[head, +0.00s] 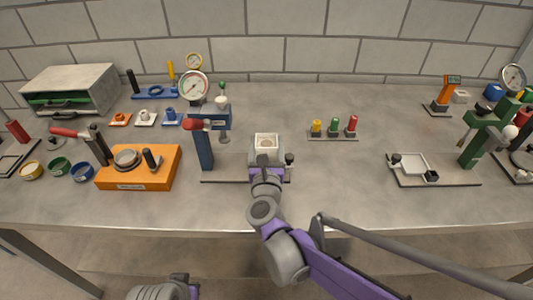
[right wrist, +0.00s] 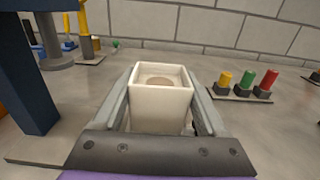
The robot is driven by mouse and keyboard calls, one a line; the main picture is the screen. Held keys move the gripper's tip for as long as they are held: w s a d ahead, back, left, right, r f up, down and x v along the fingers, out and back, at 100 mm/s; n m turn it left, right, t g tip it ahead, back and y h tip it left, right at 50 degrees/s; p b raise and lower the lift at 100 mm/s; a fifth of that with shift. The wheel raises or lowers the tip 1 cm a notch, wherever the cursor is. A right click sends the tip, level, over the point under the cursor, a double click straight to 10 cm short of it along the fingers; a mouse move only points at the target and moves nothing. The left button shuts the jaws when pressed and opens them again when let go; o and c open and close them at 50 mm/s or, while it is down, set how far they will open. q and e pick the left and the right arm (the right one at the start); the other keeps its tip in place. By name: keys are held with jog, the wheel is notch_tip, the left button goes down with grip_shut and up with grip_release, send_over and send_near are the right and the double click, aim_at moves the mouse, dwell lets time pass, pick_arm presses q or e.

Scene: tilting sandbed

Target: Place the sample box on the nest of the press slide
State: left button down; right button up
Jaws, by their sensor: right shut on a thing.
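The sample box (head: 266,139) is a small white open-topped box with a pale brown round thing inside. My right gripper (head: 266,162) is shut on it, one finger on each side, and the box is upright. In the right wrist view the box (right wrist: 160,105) sits between the two fingers. It shows over the base plate (head: 225,181) of the blue press (head: 205,148), right of the press column. The box and gripper hide the slide's nest there, and I cannot tell whether the box touches it. A black knob (head: 290,158) shows beside the gripper.
A rack with yellow, green and red pegs (head: 332,136) stands behind right. An orange block (head: 140,170) with a lever stands left. The bench between rack and green press is clear.

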aim_at(266, 152)
jog(key=shift+f, duration=1.55)
jog(key=shift+b, duration=0.3)
jog(key=shift+f, duration=0.2)
jog(key=o, duration=1.6)
jog(key=shift+c, duration=0.2)
jog(key=shift+r, duration=0.2)
jog(key=shift+s, duration=0.25)
jog(key=s, duration=1.1)
jog(key=shift+s, duration=0.3)
